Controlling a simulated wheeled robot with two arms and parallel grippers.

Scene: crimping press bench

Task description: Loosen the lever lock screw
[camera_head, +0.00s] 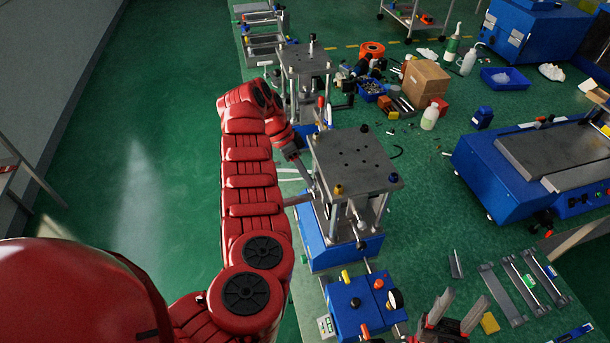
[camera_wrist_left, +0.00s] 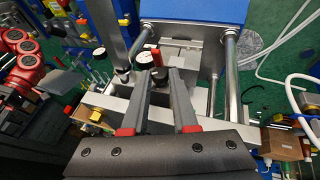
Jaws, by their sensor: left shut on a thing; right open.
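The steel press (camera_head: 347,160) on its blue base (camera_head: 332,243) stands at the middle of the head view. My left gripper (camera_head: 305,174) is at the left side of its top plate. In the left wrist view my left gripper's fingers (camera_wrist_left: 159,72) are closed around a small dark round part (camera_wrist_left: 158,75), which I take to be the lever lock screw. The fingers cover most of it, so its thread and seat are hidden. A white dial with a red piece (camera_wrist_left: 147,56) is just beyond the fingertips. My right gripper (camera_head: 461,309) is open and empty at the lower right.
A second press (camera_head: 305,60) stands behind. A blue control box (camera_head: 360,300) with coloured buttons sits in front of the press. A cardboard box (camera_head: 426,80), bottles and loose parts lie at the back right. Grey rails (camera_head: 503,290) lie right of my right gripper.

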